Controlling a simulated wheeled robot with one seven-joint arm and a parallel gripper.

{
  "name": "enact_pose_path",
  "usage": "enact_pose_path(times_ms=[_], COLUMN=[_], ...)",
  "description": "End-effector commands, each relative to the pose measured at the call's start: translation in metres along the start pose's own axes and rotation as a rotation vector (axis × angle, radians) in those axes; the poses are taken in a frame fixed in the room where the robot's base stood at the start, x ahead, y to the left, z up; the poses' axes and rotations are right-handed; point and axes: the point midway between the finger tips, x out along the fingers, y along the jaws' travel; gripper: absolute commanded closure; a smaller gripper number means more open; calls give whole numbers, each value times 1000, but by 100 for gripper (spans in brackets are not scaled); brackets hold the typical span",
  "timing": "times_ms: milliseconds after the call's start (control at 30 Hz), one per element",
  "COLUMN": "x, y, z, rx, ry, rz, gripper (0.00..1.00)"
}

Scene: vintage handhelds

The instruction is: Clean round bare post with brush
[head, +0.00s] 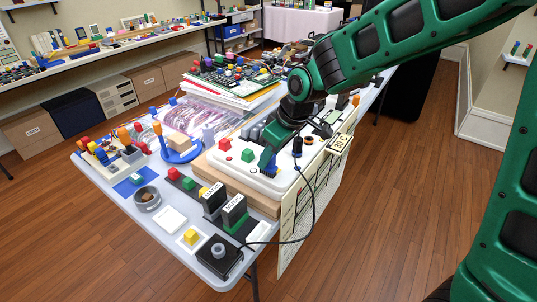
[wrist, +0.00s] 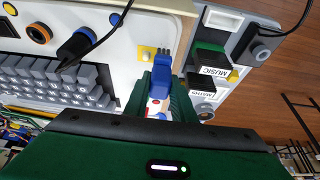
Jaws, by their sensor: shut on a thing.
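My gripper (wrist: 165,100) has its green fingers closed around a blue piece that looks like the brush (wrist: 166,72). The brush's blue end points away from the palm, over the edge of the white console (wrist: 120,35). Just left of it, a small yellow patch (wrist: 147,53) with tiny metallic posts sits on the console's edge. I cannot tell which post is the round bare one, or whether the brush touches it. In the head view my gripper (head: 268,162) is low over the console's near corner (head: 240,172), and it hides the posts there.
A keyboard (wrist: 50,80) and a blue knob (wrist: 77,45) with a black cable lie left of my gripper. Black and green labelled blocks (wrist: 208,70) stand close on the right. In the head view a blue stand (head: 182,155) and a hanging sheet (head: 305,205) are nearby.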

Motion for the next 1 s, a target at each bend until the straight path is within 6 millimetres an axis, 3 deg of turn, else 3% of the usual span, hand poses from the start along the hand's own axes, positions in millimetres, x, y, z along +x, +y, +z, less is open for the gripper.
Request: enact_pose_path(times_ms=[67,100,200,1000], x=[0,0,0,6], y=[0,0,0,0], z=[0,0,0,2], rx=[0,0,0,0], ry=[0,0,1,1], rz=[0,0,0,0], gripper=[100,82,100,100])
